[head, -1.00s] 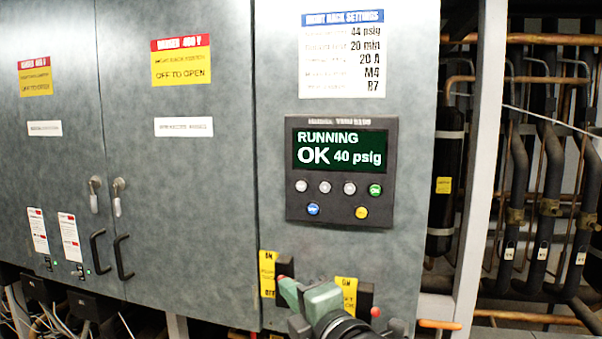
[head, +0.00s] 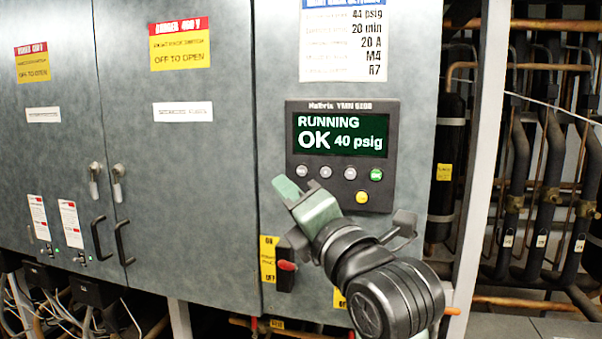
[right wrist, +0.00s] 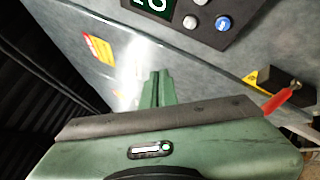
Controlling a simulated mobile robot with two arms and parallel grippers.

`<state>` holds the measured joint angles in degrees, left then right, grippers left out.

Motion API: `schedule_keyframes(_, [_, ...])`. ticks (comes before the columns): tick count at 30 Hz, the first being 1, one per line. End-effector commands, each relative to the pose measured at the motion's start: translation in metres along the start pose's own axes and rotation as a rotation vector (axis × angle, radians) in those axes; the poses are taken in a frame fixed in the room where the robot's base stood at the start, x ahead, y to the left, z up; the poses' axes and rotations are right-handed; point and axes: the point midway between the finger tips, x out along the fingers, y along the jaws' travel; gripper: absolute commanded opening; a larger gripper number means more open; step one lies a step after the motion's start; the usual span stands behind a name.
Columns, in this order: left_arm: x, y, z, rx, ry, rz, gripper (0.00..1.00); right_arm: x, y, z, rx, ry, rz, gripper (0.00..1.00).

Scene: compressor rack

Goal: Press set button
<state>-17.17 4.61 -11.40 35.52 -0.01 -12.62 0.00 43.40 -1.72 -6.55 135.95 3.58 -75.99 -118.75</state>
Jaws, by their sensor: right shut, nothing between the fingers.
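The control panel (head: 343,112) on the cabinet has a lit screen (head: 340,135) reading RUNNING, OK, 40 psig. Below it is a row of three pale buttons (head: 325,172) and a green button (head: 376,174), with a yellow button (head: 362,197) lower right. The blue button at lower left is hidden behind my right gripper (head: 284,187) in the head view. It shows in the right wrist view (right wrist: 223,23). My left gripper is not in view.
A red-handled switch (head: 285,265) with a yellow label (head: 268,258) sits below the panel. Cabinet door handles (head: 122,243) stick out at left. A grey post (head: 482,150) and pipes (head: 550,170) stand at right. A settings sheet (head: 343,45) is above the panel.

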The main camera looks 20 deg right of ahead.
Motion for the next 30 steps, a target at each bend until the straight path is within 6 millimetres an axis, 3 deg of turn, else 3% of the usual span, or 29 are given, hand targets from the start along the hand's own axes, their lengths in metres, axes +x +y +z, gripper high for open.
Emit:
schedule_keyframes(15, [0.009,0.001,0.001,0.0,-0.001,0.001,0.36,0.046,-0.034,0.034,-0.002,0.0,-0.001,0.0])
schedule_keyframes(30, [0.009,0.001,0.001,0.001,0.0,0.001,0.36,0.052,-0.039,0.038,0.002,0.0,0.001,0.0])
